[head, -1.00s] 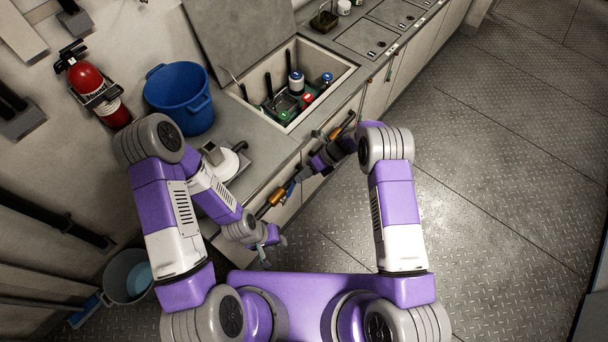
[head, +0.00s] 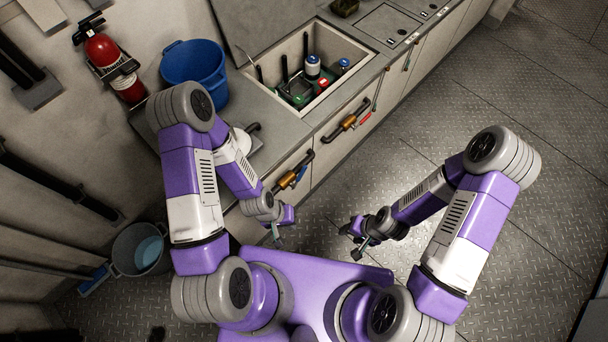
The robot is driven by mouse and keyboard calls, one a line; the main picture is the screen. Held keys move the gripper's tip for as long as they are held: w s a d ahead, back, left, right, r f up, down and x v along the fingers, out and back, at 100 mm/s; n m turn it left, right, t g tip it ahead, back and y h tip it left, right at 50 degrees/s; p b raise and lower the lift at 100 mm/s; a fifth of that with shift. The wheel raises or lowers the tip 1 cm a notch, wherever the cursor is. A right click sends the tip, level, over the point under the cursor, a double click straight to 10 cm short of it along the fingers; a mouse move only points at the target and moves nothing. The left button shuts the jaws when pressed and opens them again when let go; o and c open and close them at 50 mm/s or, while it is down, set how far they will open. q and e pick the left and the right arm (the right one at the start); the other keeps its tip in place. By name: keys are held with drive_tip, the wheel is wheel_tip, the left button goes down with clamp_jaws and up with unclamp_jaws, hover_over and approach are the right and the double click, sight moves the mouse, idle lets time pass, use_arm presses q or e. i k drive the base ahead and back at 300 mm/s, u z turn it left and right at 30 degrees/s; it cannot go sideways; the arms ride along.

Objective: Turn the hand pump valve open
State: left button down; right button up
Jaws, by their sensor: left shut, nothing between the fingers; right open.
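Two brass valves on dark pipes are on the cabinet front. The upper one (head: 348,122) has a red lever (head: 365,118) lying roughly along its pipe. The lower one (head: 287,180) has a blue lever (head: 301,173), also roughly along its pipe. I cannot tell which is the hand pump valve, as no label is readable. My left gripper (head: 278,239) is shut and empty, below the lower valve and apart from it. My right gripper (head: 352,239) is open and empty over the floor, well clear of both valves.
An open sink-like bin (head: 355,78) in the counter holds bottles and tools. A blue bucket (head: 194,70) stands on the counter, partly behind my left arm. A red fire extinguisher (head: 102,52) hangs on the wall. A grey bucket (head: 140,249) is at lower left. The floor (head: 420,125) at right is clear.

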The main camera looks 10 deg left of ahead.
sight(303, 170)
drive_tip(key=z, duration=1.15)
drive_tip(key=k, duration=0.5)
drive_tip(key=u, duration=0.7)
